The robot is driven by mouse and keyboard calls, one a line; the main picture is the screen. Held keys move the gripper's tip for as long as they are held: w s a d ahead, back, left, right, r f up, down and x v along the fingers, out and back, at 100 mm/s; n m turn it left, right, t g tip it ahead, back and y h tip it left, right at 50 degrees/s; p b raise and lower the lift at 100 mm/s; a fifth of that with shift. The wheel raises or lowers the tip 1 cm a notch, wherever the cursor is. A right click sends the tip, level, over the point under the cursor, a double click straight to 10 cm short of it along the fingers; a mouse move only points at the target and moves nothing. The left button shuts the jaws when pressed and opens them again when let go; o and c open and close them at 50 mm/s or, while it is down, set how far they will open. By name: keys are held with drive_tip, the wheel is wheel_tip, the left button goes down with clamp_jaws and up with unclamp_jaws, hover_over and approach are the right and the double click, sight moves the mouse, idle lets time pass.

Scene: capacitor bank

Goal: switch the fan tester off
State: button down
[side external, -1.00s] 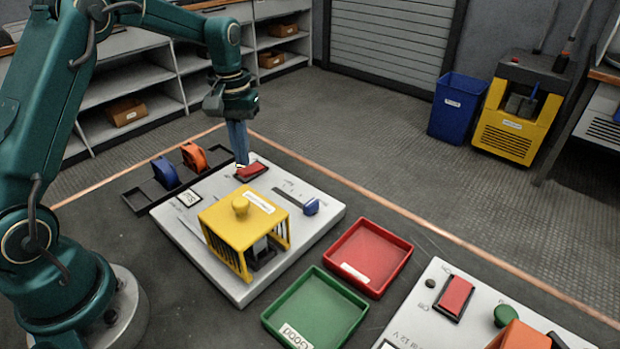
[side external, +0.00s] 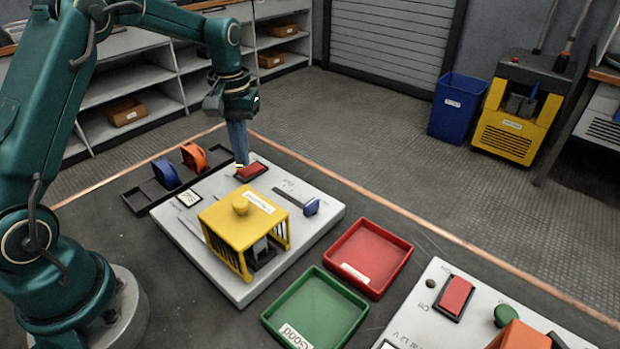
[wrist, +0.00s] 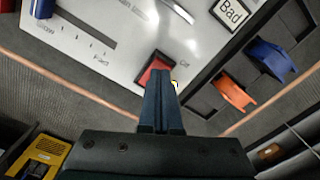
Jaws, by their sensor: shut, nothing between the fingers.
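The fan tester is a light grey panel (side external: 170,222) with a yellow guard (side external: 243,228) over its middle. Its red rocker switch (side external: 252,171) sits near the back edge and also shows in the wrist view (wrist: 152,70), with an "Off" label to its right. My gripper (side external: 240,164) is shut and empty, pointing down with its fingertips at the switch. In the wrist view the fingers (wrist: 158,78) cover part of the rocker, so contact and its exact tilt cannot be told.
A blue slider knob (side external: 311,207) sits right of the guard. A black rack (side external: 135,200) holds blue and orange fans behind left. Red (side external: 395,241) and green (side external: 358,312) trays lie in front. A second panel (side external: 425,310) with another red switch is at lower right.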

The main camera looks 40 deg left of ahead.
sight(244, 171)
drive_tip(key=shift+f, duration=1.05)
idle(0.7)
drive_tip(key=shift+r, duration=3.55)
